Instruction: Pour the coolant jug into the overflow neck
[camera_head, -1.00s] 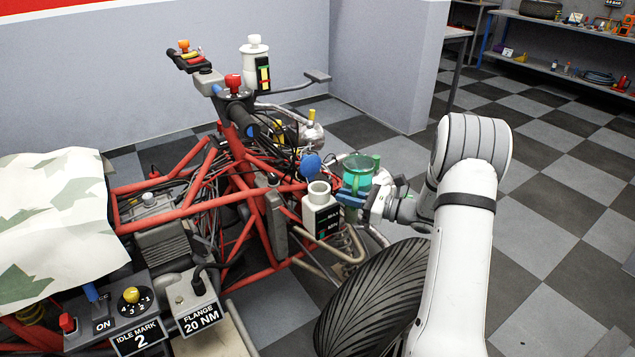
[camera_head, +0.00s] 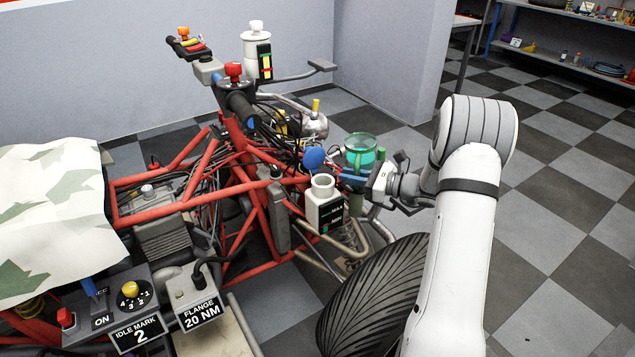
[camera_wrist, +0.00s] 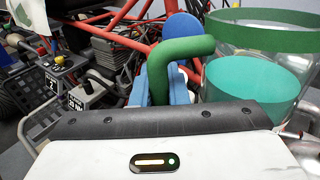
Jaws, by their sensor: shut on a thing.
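The coolant jug (camera_head: 361,146) is clear with a green rim and green handle, and holds teal liquid. It stands roughly upright in the head view, just behind and right of the overflow neck (camera_head: 323,181), a white open-topped neck on a white tank with a dark level label. My gripper (camera_head: 352,180) is shut on the jug's handle. In the wrist view the blue fingers (camera_wrist: 168,92) close around the green handle (camera_wrist: 180,50), and the jug (camera_wrist: 262,75) fills the right side with its liquid surface level. The overflow neck is not clearly seen in the wrist view.
The red tube frame (camera_head: 160,206) lies left, and a large black tyre (camera_head: 372,300) is below my arm. A white reservoir (camera_head: 257,50) stands at the back. Floor to the right is open.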

